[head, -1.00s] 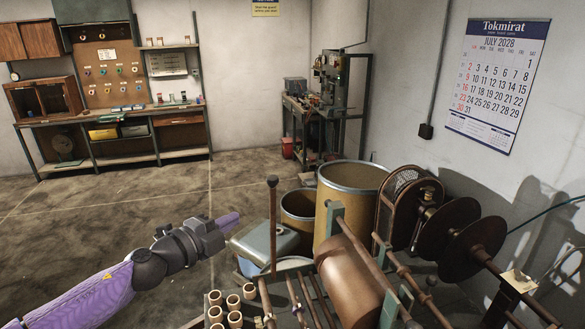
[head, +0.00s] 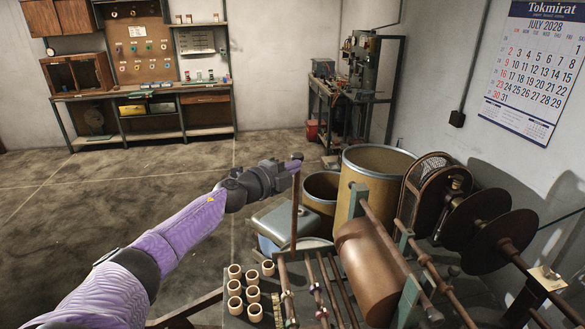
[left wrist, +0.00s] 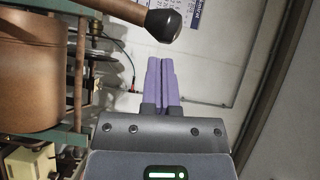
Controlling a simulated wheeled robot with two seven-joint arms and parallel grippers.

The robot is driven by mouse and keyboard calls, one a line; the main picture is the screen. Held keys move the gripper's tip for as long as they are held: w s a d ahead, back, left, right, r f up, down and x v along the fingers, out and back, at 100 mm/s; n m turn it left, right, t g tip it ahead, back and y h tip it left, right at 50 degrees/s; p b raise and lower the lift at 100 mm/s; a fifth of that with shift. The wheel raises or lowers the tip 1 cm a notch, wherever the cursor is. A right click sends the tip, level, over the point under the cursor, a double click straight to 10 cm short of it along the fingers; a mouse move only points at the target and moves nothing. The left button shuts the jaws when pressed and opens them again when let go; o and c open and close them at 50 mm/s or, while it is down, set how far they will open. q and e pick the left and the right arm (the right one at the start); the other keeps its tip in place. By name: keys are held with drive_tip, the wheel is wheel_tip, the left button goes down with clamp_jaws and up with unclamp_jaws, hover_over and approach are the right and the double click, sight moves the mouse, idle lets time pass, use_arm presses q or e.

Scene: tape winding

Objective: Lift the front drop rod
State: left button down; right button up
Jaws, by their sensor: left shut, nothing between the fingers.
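An upright brown rod (head: 294,215) with a dark knob on top stands at the front left of the winding machine. I cannot tell for sure that it is the front drop rod. My left gripper (head: 287,166) is at the height of its knob, just left of it or overlapping it in the head view. In the left wrist view the rod (left wrist: 118,10) enters from the top, its dark knob above the purple fingers (left wrist: 160,62) with a small gap in the picture. The fingers are shut with nothing between them. My right gripper is out of view.
The machine has a large brown roller (head: 367,260), slanting rods and dark discs (head: 498,243) at right. Small cardboard cores (head: 235,287) stand on its front left corner. Floor at left is clear.

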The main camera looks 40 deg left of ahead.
use_arm(q)
drive_tip(key=shift+w+a, duration=0.3)
drive_tip(key=shift+n+g, duration=0.4)
drive_tip(key=shift+n, duration=0.1)
drive_tip(key=w+a+b, duration=0.1)
drive_tip(key=w+a+r+b, duration=0.1)
drive_tip(key=w+a, duration=0.1)
drive_tip(key=shift+a, duration=0.3)
